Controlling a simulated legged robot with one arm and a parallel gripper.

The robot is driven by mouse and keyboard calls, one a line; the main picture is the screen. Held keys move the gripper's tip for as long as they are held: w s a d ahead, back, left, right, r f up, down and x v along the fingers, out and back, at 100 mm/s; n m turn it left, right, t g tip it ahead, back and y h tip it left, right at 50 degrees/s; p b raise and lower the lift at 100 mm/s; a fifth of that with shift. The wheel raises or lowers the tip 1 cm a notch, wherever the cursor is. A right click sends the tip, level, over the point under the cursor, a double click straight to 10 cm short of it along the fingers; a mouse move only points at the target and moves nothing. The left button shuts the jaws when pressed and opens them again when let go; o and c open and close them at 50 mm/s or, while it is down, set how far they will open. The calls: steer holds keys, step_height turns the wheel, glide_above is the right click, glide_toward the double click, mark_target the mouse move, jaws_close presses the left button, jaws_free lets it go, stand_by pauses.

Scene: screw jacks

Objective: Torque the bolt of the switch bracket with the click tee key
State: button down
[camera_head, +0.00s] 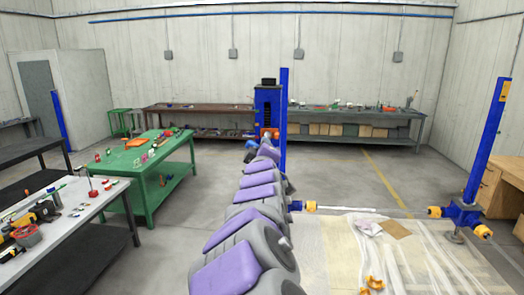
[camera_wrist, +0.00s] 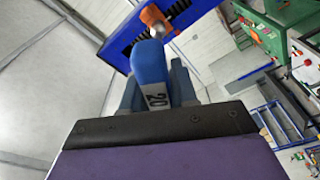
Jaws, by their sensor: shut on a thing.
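My gripper (camera_wrist: 156,84) shows at the middle of the wrist view, with a jaw on each side of a blue handle marked "20" (camera_wrist: 148,58). This handle looks like the click tee key. The jaws are shut on it. Beyond it is a blue jack column (camera_wrist: 116,48) with an orange part (camera_wrist: 155,18), perhaps the switch bracket, and a silver piece beside it. The handle hides the key's far end, so I cannot tell whether it touches the bolt. In the head view my arm reaches the blue column (camera_head: 267,105), and the orange part (camera_head: 270,134) is small.
A green bench (camera_head: 140,172) with small parts stands at left. A white-topped table (camera_head: 60,228) with tools is nearer. Long benches (camera_head: 400,118) line the back wall. At right are another blue column (camera_head: 487,140), a shaft and plastic sheeting (camera_head: 420,250) on the floor.

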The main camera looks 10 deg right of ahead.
steer(key=shift+w, duration=0.25)
steer(key=shift+w+d, duration=0.1)
steer(key=shift+s+r, duration=0.1)
steer(key=shift+s, duration=0.3)
steer(key=shift+w+a+b, duration=0.15)
steer(key=shift+a+b, duration=0.25)
steer(key=shift+b, duration=0.05)
stand_by(0.3)
steer(key=shift+d+b, duration=0.1)
steer(key=shift+b, duration=0.3)
stand_by(0.3)
